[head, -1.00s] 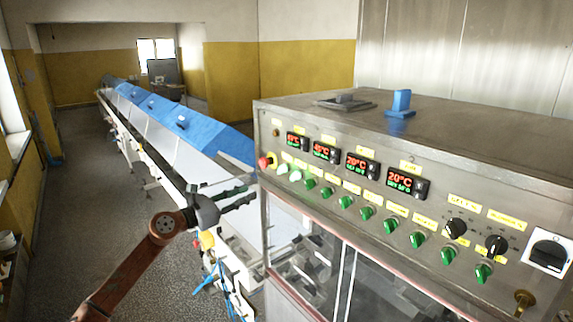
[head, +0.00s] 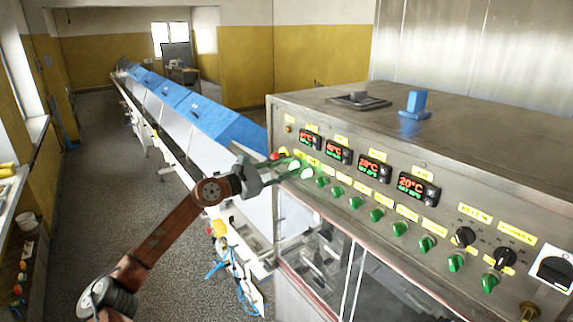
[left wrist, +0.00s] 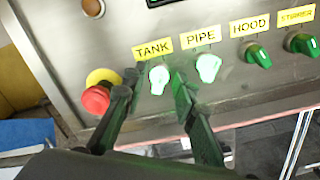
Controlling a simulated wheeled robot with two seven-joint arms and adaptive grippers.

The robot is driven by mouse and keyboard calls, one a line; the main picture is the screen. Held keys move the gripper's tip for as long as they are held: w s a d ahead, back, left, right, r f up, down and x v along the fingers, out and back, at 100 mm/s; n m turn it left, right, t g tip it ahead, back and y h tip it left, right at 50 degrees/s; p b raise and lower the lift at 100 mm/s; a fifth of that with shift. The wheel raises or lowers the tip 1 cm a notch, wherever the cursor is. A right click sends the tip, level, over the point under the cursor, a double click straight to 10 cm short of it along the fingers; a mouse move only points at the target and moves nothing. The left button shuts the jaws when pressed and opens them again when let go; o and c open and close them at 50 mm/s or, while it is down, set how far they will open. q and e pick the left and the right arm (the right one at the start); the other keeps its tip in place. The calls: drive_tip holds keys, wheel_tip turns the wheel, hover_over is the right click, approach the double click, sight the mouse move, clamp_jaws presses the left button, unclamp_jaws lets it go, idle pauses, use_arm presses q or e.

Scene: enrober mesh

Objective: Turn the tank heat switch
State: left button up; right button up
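The tank heat switch (left wrist: 158,78) is a small knob glowing pale green under the yellow TANK label (left wrist: 153,48) in the left wrist view. My left gripper (left wrist: 153,88) is open, with one dark finger on each side of this switch. I cannot tell whether the fingers touch it. In the head view, my left gripper (head: 285,167) is at the left end of the panel, partly covering the switches there. The lit PIPE switch (left wrist: 208,67) is just right of the right finger. My right gripper is not in view.
A red emergency stop button (left wrist: 96,98) sits close beside the left finger. Green HOOD (left wrist: 258,55) and STIRRER (left wrist: 304,44) switches continue the row to the right. Red temperature displays (head: 374,172) sit above the row. A blue-covered conveyor (head: 205,112) runs back at left.

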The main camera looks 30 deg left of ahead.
use_arm(q)
drive_tip(key=shift+w+d, duration=0.1)
drive_tip(key=shift+c, duration=0.4)
clamp_jaws()
